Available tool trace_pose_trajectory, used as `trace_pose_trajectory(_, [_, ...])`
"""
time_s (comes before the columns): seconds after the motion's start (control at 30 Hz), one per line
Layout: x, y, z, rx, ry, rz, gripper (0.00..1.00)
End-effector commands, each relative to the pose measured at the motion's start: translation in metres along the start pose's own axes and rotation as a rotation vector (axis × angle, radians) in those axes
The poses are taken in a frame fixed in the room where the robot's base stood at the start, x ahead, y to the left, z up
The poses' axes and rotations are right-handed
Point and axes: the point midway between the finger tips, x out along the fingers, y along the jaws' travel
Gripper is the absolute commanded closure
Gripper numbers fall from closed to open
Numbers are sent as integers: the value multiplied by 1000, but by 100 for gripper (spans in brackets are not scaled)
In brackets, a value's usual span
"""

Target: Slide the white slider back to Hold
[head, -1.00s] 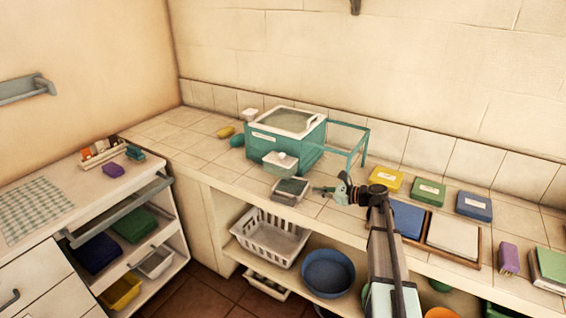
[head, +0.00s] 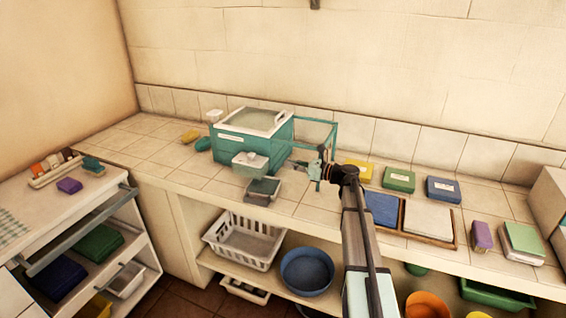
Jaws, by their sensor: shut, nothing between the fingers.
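A teal box (head: 268,152) with a white-rimmed lid (head: 285,119) stands on the tiled counter, with a white label on its front. A small pale box with a white knob (head: 250,162) sits against its front. I cannot make out for sure which part is the white slider, and no Hold marking is readable at this size. My gripper (head: 296,164) is shut and empty. It points left, close to the right front corner of the teal box; I cannot tell if it touches.
A teal frame (head: 334,140) stands right of the box, behind my wrist. A small dark-topped tray (head: 263,188) lies in front. Yellow, green (head: 398,180) and blue boxes stand to the right.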

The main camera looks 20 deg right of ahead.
Motion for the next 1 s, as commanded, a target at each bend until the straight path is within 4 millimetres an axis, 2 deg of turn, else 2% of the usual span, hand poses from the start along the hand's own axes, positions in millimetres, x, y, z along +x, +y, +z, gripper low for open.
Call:
trace_pose_trajectory(0.4, [78,-1,3,1,1,2,100])
trace_pose_trajectory(0.6, [109,0,2,1,0,2,100])
trace_pose_trajectory(0.8, [124,0,1,1,1,0,100])
trace_pose_trajectory(1.0, [127,0,0,0,1,0,100])
